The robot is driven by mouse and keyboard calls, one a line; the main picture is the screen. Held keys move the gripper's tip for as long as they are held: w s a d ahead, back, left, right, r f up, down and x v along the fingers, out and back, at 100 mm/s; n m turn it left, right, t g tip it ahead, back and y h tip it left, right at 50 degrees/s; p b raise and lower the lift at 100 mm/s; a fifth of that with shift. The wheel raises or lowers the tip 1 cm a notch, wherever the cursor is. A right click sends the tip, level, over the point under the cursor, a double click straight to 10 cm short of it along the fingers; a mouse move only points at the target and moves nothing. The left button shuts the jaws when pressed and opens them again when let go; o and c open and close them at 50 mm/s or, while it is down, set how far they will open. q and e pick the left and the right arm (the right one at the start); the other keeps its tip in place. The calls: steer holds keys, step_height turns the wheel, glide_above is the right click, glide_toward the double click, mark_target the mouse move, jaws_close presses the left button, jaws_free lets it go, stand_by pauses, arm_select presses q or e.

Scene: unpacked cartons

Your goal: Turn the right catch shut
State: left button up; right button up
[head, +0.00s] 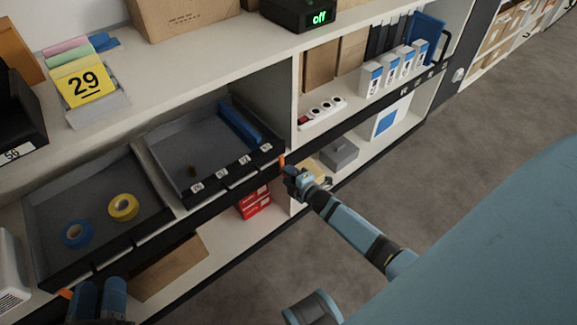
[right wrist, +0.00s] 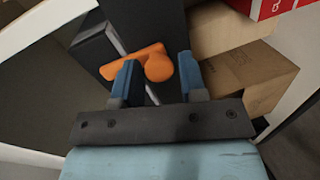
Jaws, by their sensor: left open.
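The right catch is orange. In the head view only a small part of it (head: 282,159) shows, at the right end of the dark shelf edge. In the right wrist view the catch (right wrist: 157,66) has a lever pointing left and a round knob. My right gripper (head: 291,171) is at the catch; in the right wrist view its fingers (right wrist: 159,78) are apart, with the knob between them in the picture. I cannot tell whether they touch it. My left gripper (head: 99,290) is open at the bottom left, close to another orange catch (head: 66,293).
Two grey trays stand on the shelf, one with blue (head: 77,234) and yellow tape rolls (head: 123,207). Red boxes (head: 254,203) sit below. In the right wrist view a cardboard box (right wrist: 250,75) stands right of the fingers. The floor (head: 450,130) at right is clear.

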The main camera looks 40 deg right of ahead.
arm_select(q)
step_height(320, 180, down, 7)
steer(key=s+a+g+y+p, duration=0.1)
steer(key=a+g+y+p, duration=0.1)
steer(key=g+p, duration=0.1)
steer(key=shift+a+r, duration=0.2)
steer(key=shift+a, duration=0.15)
arm_select(e)
steer(key=a+v, duration=0.1)
steer(key=v, duration=1.2)
steer(key=shift+d, duration=0.45)
steer(key=shift+s, duration=0.15)
arm_select(q)
steer(key=shift+r, duration=0.1)
